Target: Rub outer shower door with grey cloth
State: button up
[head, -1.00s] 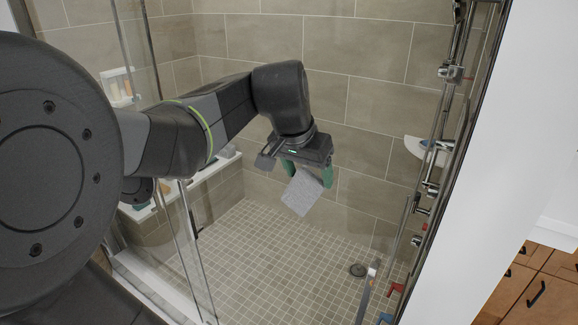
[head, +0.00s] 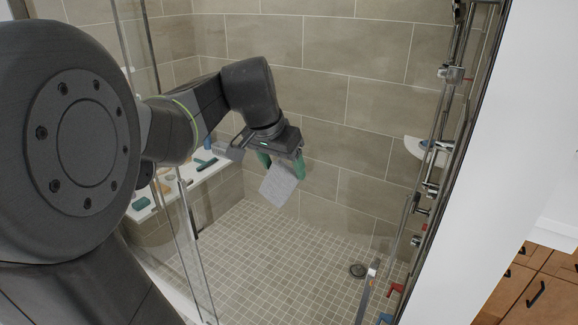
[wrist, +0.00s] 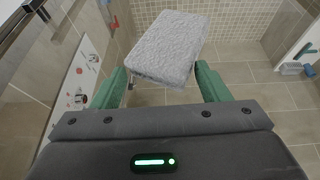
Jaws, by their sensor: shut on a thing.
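The grey cloth (head: 279,184) is a flat, light grey textured pad held between the green fingers of my gripper (head: 281,165). In the wrist view the cloth (wrist: 168,47) sits between the fingertips of my gripper (wrist: 163,76), tilted, and hides what lies straight behind it. My gripper is shut on it, pointing down in the shower opening above the tiled floor. The glass shower door (head: 190,235) with a metal edge stands left of the cloth in the head view. The cloth appears apart from the glass, though depth is hard to judge.
A white ledge (head: 172,194) with several small items runs along the left. Chrome shower rails and fittings (head: 432,188) stand at the right, near a white corner shelf (head: 424,146). The tiled floor (head: 275,255) is clear around a round drain (head: 357,270).

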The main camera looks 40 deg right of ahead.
jog(key=shift+w+a+p, duration=0.2)
jog(key=shift+w+a, duration=0.5)
jog(key=shift+w, duration=1.05)
jog(key=shift+w+a+p, duration=0.2)
jog(key=shift+w+a, duration=0.55)
jog(key=shift+w, duration=1.05)
jog(key=shift+w+a+p, duration=0.2)
jog(key=shift+w+a, duration=0.5)
jog(key=shift+w, duration=1.05)
jog(key=shift+a, duration=0.1)
jog(key=shift+s+a+b, duration=0.3)
jog(key=shift+s+a, duration=0.1)
jog(key=shift+a, duration=0.45)
jog(key=shift+s+a+b, duration=0.25)
jog(key=shift+s+a, duration=0.1)
jog(key=shift+a, duration=0.55)
jog(key=shift+s+a+b, duration=0.3)
jog(key=shift+s+a, duration=0.1)
jog(key=shift+a, duration=0.45)
jog(key=a, duration=0.1)
jog(key=s+a, duration=0.1)
jog(key=shift+a+b, duration=0.35)
jog(key=shift+a, duration=0.05)
jog(key=shift+f, duration=0.1)
